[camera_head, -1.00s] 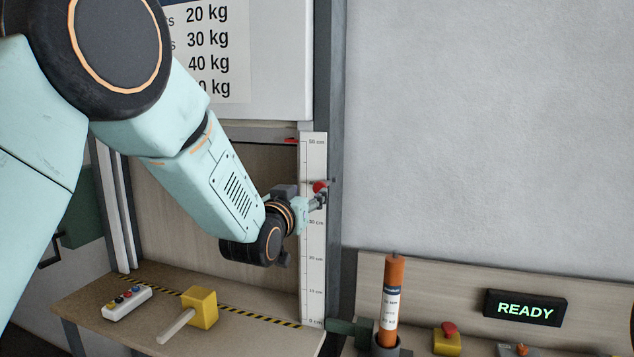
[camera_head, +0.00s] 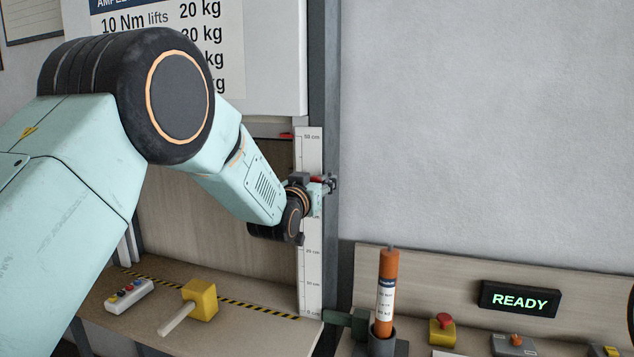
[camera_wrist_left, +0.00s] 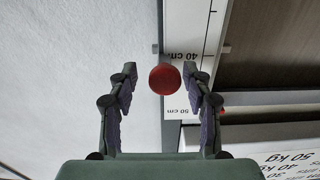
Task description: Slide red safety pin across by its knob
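The red knob (camera_wrist_left: 165,79) of the safety pin shows as a round ball in the left wrist view, in front of the post beside the ruler. In the head view only a small red part of the knob (camera_head: 317,180) shows behind my gripper. My left gripper (camera_head: 330,184) is at the post, between the ruler's middle and top. In the left wrist view its two fingers (camera_wrist_left: 160,74) are open, one on each side of the knob, with a visible gap on both sides. The pin's shaft is mostly hidden. My right gripper is not in view.
A white ruler (camera_head: 311,265) runs down beside the grey post (camera_head: 331,80). The white shutter panel (camera_head: 275,60) is raised above the opening. A yellow mallet (camera_head: 201,300) and a button box (camera_head: 129,296) lie on the bench. An orange cylinder (camera_head: 386,285) stands at right.

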